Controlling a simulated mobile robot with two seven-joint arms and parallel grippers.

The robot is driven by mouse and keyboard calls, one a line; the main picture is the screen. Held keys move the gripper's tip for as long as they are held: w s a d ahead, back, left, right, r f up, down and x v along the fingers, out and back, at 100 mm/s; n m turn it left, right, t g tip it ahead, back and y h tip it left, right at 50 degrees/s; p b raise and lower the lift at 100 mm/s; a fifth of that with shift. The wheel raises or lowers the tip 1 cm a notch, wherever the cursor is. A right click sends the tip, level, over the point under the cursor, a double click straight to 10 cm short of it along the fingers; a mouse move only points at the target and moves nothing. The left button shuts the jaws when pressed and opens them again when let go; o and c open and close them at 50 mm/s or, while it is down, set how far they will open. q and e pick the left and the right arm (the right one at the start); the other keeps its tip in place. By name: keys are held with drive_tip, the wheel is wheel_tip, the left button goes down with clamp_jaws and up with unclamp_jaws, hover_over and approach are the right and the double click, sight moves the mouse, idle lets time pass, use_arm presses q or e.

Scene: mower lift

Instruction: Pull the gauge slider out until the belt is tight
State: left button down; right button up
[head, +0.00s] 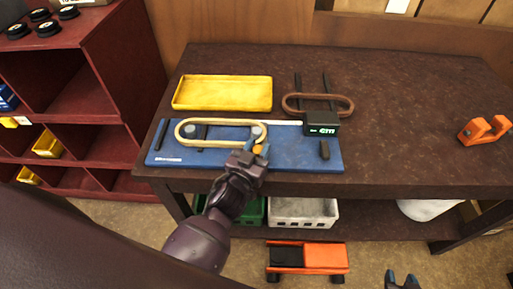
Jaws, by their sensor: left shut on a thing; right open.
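The belt gauge is a blue board (330,158) lying on the brown bench. A cream belt (215,121) loops around a grey pulley (190,129) at the left and another grey pulley (257,130) at the right. The belt's tightness is hard to judge. A black readout box (321,124) with small green characters stands right of the belt. My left gripper (257,152) is shut at the board's front middle, on an orange knob that seems to belong to the slider; the fingers partly hide it. My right gripper (402,280) is open and empty, low at the bottom right, away from the bench.
A yellow tray (222,92) sits behind the board. A brown belt (340,102) lies across two dark bars behind the readout. An orange bracket (485,129) stands at the right. The bench (410,120) between is clear. A red shelf stands left; bins sit below.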

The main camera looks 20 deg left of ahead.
use_arm(q)
drive_tip(key=shift+w+d, duration=0.15)
drive_tip(key=shift+d, duration=0.4)
drive_tip(key=shift+w+d, duration=0.15)
drive_tip(key=shift+d, duration=0.4)
drive_tip(key=c, duration=0.8)
unclamp_jaws()
drive_tip(key=shift+s+a+f, duration=0.1)
drive_tip(key=shift+s, duration=0.45)
drive_tip(key=s+a, duration=0.1)
drive_tip(key=s, duration=0.8)
drive_tip(key=shift+s, duration=0.35)
drive_tip(key=s+a+f+g+y, duration=0.2)
drive_tip(key=s+a+f+g, duration=0.4)
drive_tip(key=a+f, duration=0.6)
drive_tip(key=s+a, duration=0.2)
drive_tip(key=shift+s+f+g, duration=0.3)
drive_tip(key=shift+f, duration=0.05)
